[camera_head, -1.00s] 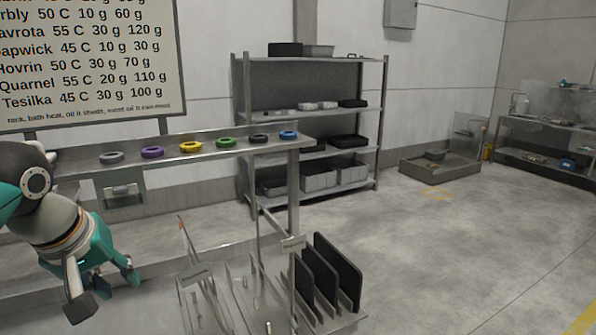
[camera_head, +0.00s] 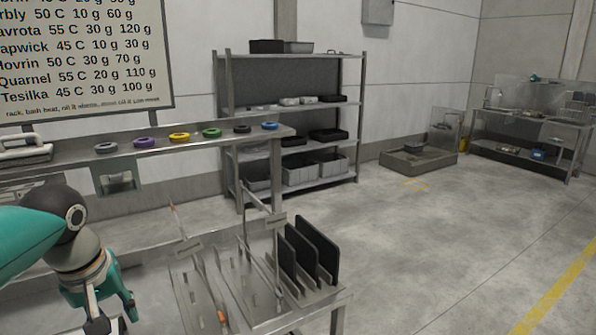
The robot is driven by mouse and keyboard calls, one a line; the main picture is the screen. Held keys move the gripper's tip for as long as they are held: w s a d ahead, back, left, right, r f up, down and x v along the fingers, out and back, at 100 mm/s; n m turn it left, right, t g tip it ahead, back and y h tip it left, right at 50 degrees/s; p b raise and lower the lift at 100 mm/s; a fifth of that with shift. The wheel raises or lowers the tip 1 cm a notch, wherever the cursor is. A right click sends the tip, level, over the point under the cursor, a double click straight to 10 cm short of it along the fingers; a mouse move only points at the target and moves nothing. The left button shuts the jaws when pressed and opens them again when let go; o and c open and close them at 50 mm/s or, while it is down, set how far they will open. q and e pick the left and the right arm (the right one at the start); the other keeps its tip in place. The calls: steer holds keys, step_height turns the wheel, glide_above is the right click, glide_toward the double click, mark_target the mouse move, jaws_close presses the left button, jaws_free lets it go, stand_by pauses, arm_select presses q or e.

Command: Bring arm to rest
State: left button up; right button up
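My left arm comes in from the left edge, with teal and dark links. Its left gripper (camera_head: 115,312) hangs at the lower left, fingers pointing down, near the picture's bottom edge. Its fingers look apart, with nothing seen between them. It is in front of the metal bench and left of the rack stand (camera_head: 255,270). My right gripper is not in view.
A rail shelf (camera_head: 190,150) holds several coloured rings. The stand carries dark upright plates (camera_head: 316,250). A shelving unit (camera_head: 290,110) with bins, a low basin (camera_head: 418,162) and a far table (camera_head: 530,130) stand behind. The right floor is clear.

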arm_select(q)
steer(key=s+d+f+m+g+h, duration=0.1)
steer(key=s+d+f+g, duration=0.1)
steer(key=f, duration=0.7)
steer(key=s+d+f+g, duration=0.1)
steer(key=d+f+g, duration=0.15)
steer(key=f, duration=0.65)
steer(key=s+d+f+m+g+h, duration=0.1)
steer(key=s+d+f, duration=0.15)
steer(key=f, duration=0.65)
steer(key=s+d+f+m+h, duration=0.1)
steer(key=s+d+f, duration=0.5)
steer(key=s+f, duration=0.25)
steer(key=s+d+f+h, duration=0.2)
steer(key=s+d+f, duration=0.3)
steer(key=s+f, duration=0.3)
steer(key=w+t, duration=0.1)
steer(key=w+f+m+t, duration=0.1)
steer(key=w, duration=0.1)
steer(key=w+f+t, duration=0.1)
steer(key=shift+w+m+y, duration=0.3)
steer(key=shift+w+a, duration=0.1)
